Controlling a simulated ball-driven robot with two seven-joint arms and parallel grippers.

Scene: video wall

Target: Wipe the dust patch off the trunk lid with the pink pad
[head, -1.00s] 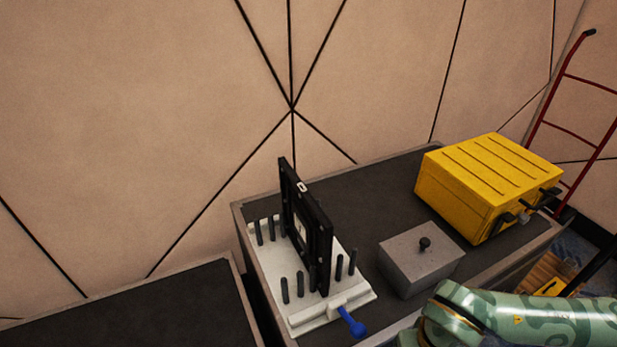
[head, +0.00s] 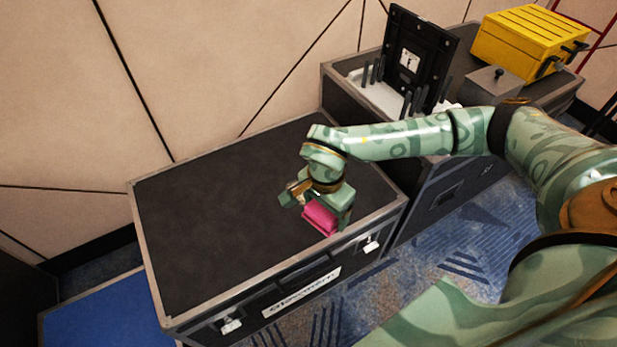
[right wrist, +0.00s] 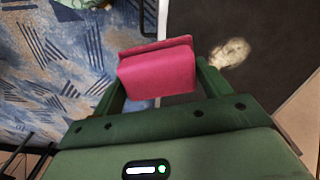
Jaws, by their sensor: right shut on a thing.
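The trunk (head: 220,210) has a wide dark lid with a metal rim. My right gripper (head: 320,210) is shut on the pink pad (head: 318,221) over the lid's front right part, near the rim. In the right wrist view the pad (right wrist: 157,70) sits between the fingers and overlaps the lid's edge. I cannot tell whether it touches the lid. The pale dust patch (right wrist: 230,53) lies on the lid beside the pad, just past the right-hand finger. In the head view I cannot make out the patch. My left gripper is not in view.
A second case behind the trunk carries a black framed panel (head: 418,55) in a white rack, a grey block (head: 490,90) and a yellow box (head: 525,42). A panelled wall stands behind. A blue surface (head: 105,315) lies at the lower left. Most of the lid is bare.

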